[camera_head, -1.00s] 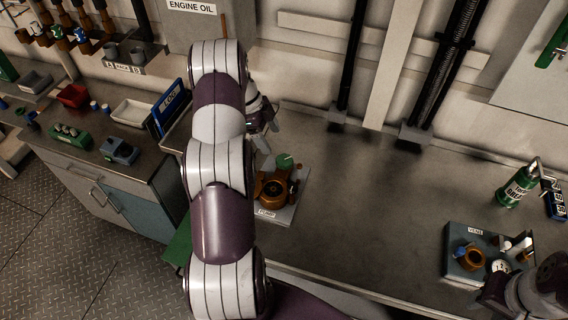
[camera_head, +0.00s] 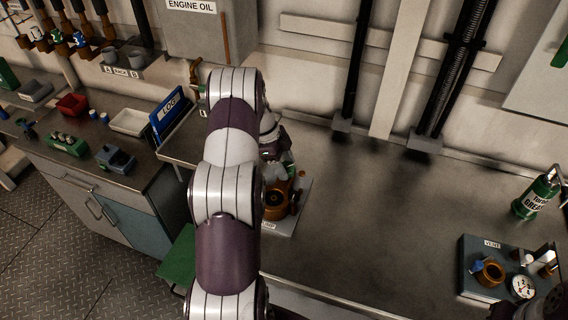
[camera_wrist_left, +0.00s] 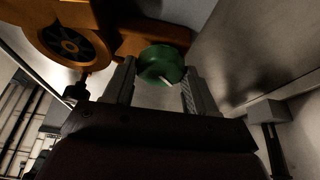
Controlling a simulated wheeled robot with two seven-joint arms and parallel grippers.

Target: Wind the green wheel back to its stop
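The green wheel (camera_wrist_left: 162,65) shows in the left wrist view, with a short white mark on its near side. It sits beside the orange-brown pump body (camera_wrist_left: 75,42). My left gripper (camera_wrist_left: 160,75) is open, its two fingers spread on either side of the wheel, with the tips close to its rim. I cannot tell whether they touch it. In the head view my left gripper (camera_head: 281,168) is over the back of the pump (camera_head: 275,203) and largely hides the wheel. Only dark parts of my right arm show at the bottom right corner; its fingers cannot be made out.
A vent unit (camera_head: 474,271) with a brass ring and gauge stands at the right. A green grease bottle (camera_head: 536,194) stands behind it. A blue log binder (camera_head: 168,115) is left of my arm. The bench between pump and vent is clear.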

